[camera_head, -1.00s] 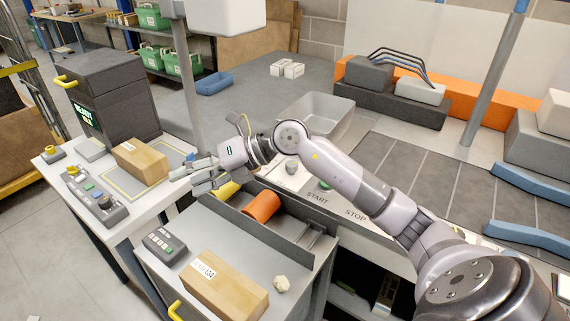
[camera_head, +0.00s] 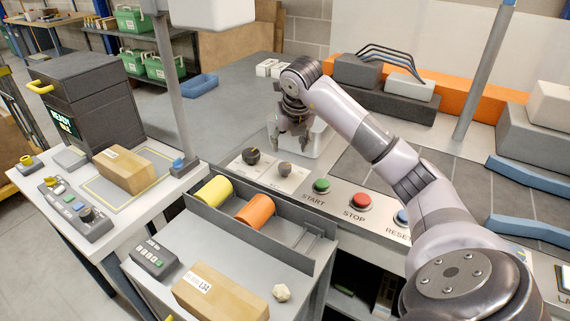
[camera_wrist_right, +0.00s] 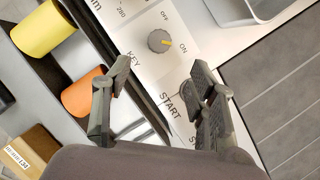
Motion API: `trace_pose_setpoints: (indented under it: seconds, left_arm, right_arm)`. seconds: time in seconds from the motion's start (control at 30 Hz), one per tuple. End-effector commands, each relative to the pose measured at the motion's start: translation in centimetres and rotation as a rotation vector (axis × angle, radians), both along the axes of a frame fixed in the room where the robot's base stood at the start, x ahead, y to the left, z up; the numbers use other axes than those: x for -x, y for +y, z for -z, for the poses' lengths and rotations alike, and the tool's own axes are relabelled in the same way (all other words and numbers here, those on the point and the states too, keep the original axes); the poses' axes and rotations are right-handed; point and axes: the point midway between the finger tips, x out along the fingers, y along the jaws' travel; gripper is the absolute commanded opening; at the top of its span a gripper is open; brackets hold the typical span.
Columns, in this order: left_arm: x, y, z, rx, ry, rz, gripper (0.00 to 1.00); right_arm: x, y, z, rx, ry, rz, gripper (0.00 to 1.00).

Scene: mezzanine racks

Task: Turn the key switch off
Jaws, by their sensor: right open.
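The key switch (camera_head: 284,169) is a dark round knob on a white plate on the panel ledge, left of the green START button (camera_head: 321,186). My left gripper is out of view.
A second dark dial (camera_head: 252,156) sits just left of the key switch. The red STOP button (camera_head: 360,202) is to the right. A grey bin (camera_head: 318,143) stands behind. Yellow (camera_head: 214,190) and orange (camera_head: 255,210) rollers lie in front, below the ledge.

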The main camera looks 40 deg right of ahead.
Motion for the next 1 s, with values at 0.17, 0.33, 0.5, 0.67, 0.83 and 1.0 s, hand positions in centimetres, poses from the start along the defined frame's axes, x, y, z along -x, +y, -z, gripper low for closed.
trace_pose_setpoints:
  seconds: [0.17,0.33,0.5,0.67,0.83,1.0]
  left_arm:
    - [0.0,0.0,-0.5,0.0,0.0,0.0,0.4]
    - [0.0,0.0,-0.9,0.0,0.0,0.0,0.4]
    - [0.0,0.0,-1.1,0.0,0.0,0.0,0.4]
    - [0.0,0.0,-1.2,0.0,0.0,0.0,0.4]
    - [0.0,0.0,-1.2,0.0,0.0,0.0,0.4]
    - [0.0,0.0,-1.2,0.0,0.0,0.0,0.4]
  right_arm:
    - [-1.3,-0.6,3.8,-0.003,0.004,0.0,0.52]
    - [-2.5,-1.3,7.0,-0.003,0.003,0.001,0.52]
    - [-3.4,-1.8,9.3,-0.003,0.001,0.0,0.52]
    - [-3.8,-2.1,10.4,-0.001,0.0,0.0,0.52]
    - [-3.9,-2.1,10.6,0.0,-0.001,-0.001,0.52]
    - [-3.9,-2.1,10.6,0.0,-0.001,-0.001,0.5]
